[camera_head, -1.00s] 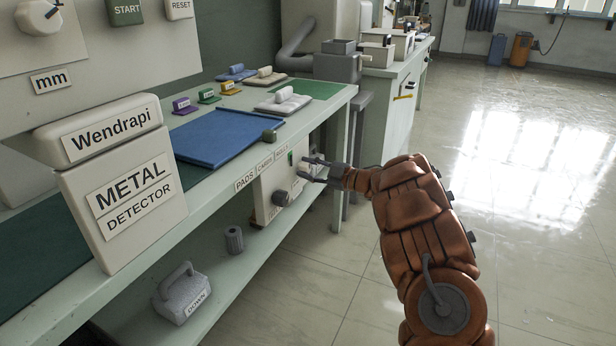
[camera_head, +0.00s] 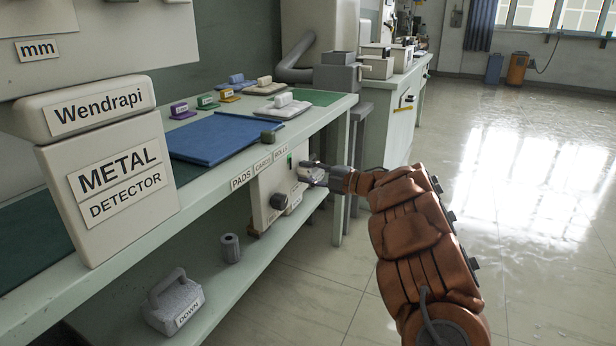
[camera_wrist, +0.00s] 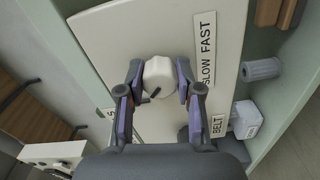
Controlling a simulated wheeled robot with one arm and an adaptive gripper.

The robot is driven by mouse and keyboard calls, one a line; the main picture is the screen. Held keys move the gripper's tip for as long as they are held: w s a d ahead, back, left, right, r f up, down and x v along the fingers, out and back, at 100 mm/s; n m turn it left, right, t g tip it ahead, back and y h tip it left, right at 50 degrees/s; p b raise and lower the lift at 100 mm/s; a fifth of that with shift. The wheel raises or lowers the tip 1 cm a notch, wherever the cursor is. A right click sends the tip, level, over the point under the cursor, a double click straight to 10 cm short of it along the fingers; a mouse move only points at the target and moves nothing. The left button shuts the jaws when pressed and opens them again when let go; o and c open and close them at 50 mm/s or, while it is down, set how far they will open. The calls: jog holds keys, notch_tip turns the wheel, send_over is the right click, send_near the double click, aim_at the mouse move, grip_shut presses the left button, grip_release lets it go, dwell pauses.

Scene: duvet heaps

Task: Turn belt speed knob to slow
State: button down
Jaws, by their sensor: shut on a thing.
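The white belt speed knob (camera_wrist: 160,76) sticks out from a pale control box (camera_wrist: 110,35) in the wrist view. A dark pointer mark shows on its lower side. A SLOW FAST label (camera_wrist: 207,48) and a BELT label (camera_wrist: 219,125) are to its right. My gripper (camera_wrist: 159,82) has one finger on each side of the knob and is shut on it. In the head view my gripper (camera_head: 314,174) is at the front of the control box (camera_head: 265,192), under the bench top, and partly hides the knob.
A dark knob (camera_head: 279,201) sits lower left on the same box. The bench edge with PADS, CARDS and ROLLS labels runs just above. A grey roll (camera_head: 230,248) and a DOWN weight (camera_head: 175,302) are on the lower shelf.

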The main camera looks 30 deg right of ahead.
jog(key=shift+f, duration=0.1)
dwell(0.3)
jog(key=c, duration=0.8)
grip_release()
jog(key=shift+o, duration=0.2)
jog(key=shift+s, duration=0.1)
jog(key=v, duration=1.2)
